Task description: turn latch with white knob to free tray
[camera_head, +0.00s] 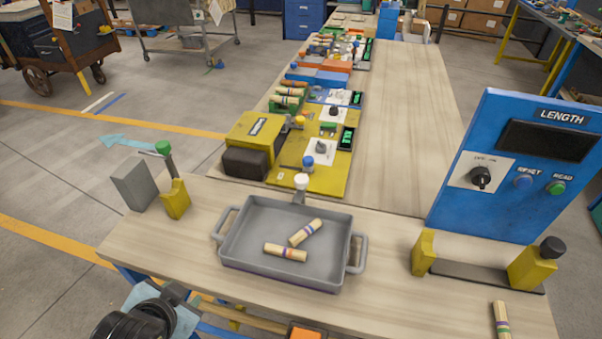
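The white knob (301,181) tops a short grey latch (299,197) at the middle of the tray's back rim. The latch's lower end meets or overlaps the rim; I cannot tell how it engages. The grey tray (327,286) sits flat on the near wooden bench, with a handle at each side. Two banded wooden pegs lie in it, one toward the front (285,252) and one tilted behind it (306,232). A black jointed part of my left arm shows at the bottom left, below the bench edge; no fingertips are visible. My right gripper is not in view.
A green knob (163,148) stands by a grey block (133,186) and yellow bracket at left. A black knob (552,247) tops a yellow block at right, before the blue LENGTH panel (520,150). A yellow station (315,178) lies behind the tray.

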